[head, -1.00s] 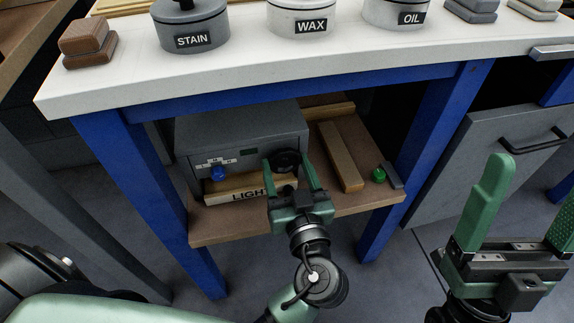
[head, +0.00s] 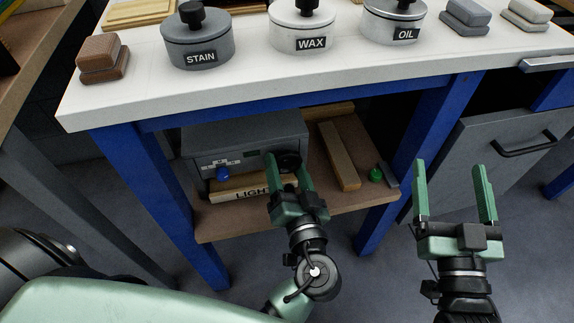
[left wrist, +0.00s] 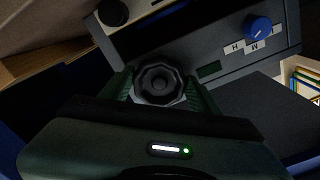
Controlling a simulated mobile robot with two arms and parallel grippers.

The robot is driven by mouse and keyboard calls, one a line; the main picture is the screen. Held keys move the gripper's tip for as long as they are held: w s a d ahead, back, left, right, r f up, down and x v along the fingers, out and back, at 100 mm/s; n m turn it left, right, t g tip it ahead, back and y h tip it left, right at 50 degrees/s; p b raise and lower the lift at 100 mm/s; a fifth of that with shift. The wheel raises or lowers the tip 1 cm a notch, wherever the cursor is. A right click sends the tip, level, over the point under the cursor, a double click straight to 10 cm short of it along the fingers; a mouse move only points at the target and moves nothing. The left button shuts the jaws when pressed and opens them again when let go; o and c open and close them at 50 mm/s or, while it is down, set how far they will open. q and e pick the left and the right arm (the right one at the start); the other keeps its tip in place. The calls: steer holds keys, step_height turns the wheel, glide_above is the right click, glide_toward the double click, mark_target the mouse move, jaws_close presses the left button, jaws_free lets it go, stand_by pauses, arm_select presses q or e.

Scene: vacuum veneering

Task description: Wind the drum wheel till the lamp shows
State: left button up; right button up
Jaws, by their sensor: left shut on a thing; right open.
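The black drum wheel (head: 289,160) is on the front of a grey box (head: 240,133) on the low shelf. In the left wrist view the ribbed wheel (left wrist: 157,84) sits between my fingers. My left gripper (head: 288,172) is shut on it, one green finger on each side. A small dark green window (left wrist: 208,70) is on the box front beside the wheel; it looks unlit. I cannot tell if this window is the lamp. My right gripper (head: 452,167) is open and empty, in front of the bench at the right.
A blue knob (head: 222,174) with white labels is on the box front. A wooden strip (head: 339,156) and a green knob (head: 376,175) are at the shelf's right. Blue legs (head: 158,190) flank the shelf; STAIN (head: 201,52), WAX and OIL tins stand above.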

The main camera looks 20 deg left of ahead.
steer(key=shift+f, duration=0.15)
arm_select(q)
steer(key=o, duration=1.3)
steer(key=shift+o, duration=0.2)
steer(key=shift+s+d, duration=0.2)
steer(key=shift+s, duration=0.1)
steer(key=v, duration=0.7)
steer(key=shift+p, duration=0.3)
arm_select(e)
step_height(320, 180, down, 3)
steer(key=shift+w+d+r+g+h, duration=0.1)
steer(key=shift+g+h, duration=0.05)
steer(key=shift+g, duration=0.3)
steer(key=shift+w+d+r+g+h, duration=0.1)
steer(key=shift+g+h, duration=0.05)
steer(key=shift+g, duration=0.3)
